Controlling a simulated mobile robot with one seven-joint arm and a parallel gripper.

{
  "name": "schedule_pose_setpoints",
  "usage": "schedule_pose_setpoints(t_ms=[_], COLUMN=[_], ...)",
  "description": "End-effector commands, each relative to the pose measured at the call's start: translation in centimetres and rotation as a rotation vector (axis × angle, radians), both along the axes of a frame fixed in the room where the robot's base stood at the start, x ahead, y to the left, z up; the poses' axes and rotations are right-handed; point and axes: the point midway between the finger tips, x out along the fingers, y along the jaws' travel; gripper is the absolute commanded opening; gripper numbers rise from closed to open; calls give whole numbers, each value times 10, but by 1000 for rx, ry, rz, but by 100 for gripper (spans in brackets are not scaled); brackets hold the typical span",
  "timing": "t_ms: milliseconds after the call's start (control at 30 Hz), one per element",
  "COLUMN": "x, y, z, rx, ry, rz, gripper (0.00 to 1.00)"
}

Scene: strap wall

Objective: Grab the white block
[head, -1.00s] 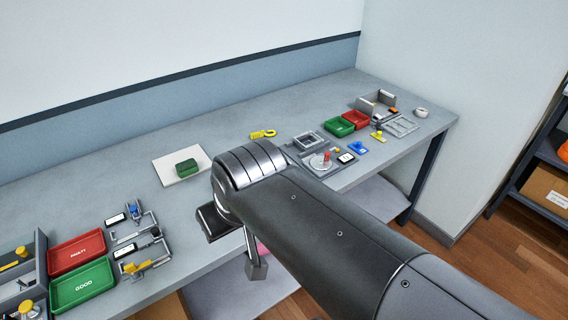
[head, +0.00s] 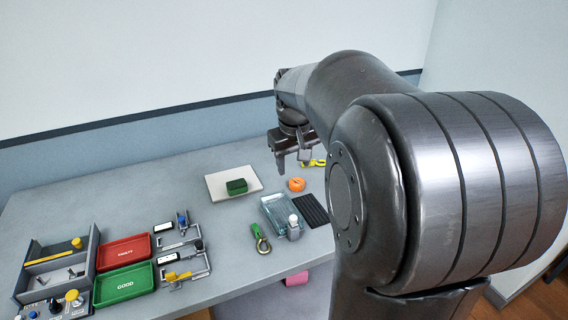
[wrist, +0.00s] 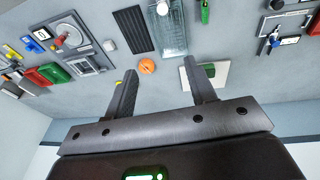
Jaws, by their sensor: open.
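My gripper (head: 293,164) is open and empty above the table, behind and right of the slab. In the wrist view, its right finger partly covers the slab (wrist: 219,82).
An orange round object (head: 297,184) and a black ribbed mat (head: 310,209) lie near the tray. A green-handled clip (head: 260,238) lies in front. Red (head: 124,252) and green (head: 124,283) trays stand at left. The table behind them is clear. My arm hides the right side.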

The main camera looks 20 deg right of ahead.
Motion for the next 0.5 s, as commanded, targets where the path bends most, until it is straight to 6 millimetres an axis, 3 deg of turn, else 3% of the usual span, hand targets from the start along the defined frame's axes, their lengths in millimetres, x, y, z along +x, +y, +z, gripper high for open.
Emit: schedule_pose_setpoints(t_ms=[200,500], x=[49,92], y=[-62,-153], z=[-33,-97], rx=[18,65], ry=[78,163], rz=[-6,-12], gripper=[51,51])
